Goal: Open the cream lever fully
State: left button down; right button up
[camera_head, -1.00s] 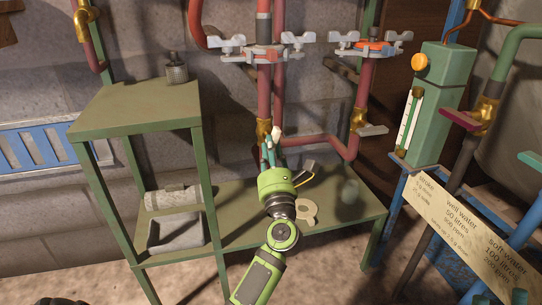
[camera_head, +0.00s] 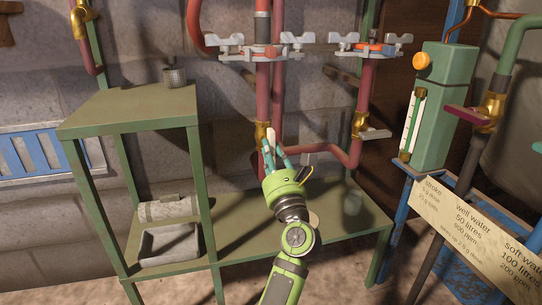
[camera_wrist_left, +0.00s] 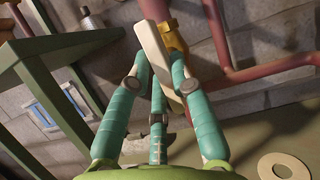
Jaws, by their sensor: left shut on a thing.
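The cream lever (camera_head: 271,138) sits at a brass valve (camera_head: 261,133) low on the middle red pipe. In the left wrist view the lever (camera_wrist_left: 157,52) is a long flat bar running from the brass valve (camera_wrist_left: 173,38) down between my fingers. My left gripper (camera_head: 270,150) reaches up from below and is shut on the lever. Its teal fingers (camera_wrist_left: 158,88) lie on both sides of the bar, and the lower end of the bar is partly hidden among them. My right gripper is in neither view.
A green shelf stand (camera_head: 130,110) stands close on the left, with a grey metal canister (camera_head: 174,76) on top. Another brass valve with a pale lever (camera_head: 376,134) is on the right pipe. Clamps (camera_head: 262,50) cross the pipes above. A flat ring (camera_wrist_left: 285,167) lies on the lower shelf.

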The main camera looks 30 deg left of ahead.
pick_arm(q)
jog(key=c, duration=1.1)
grip_release()
notch_tip(320, 180, up, 10)
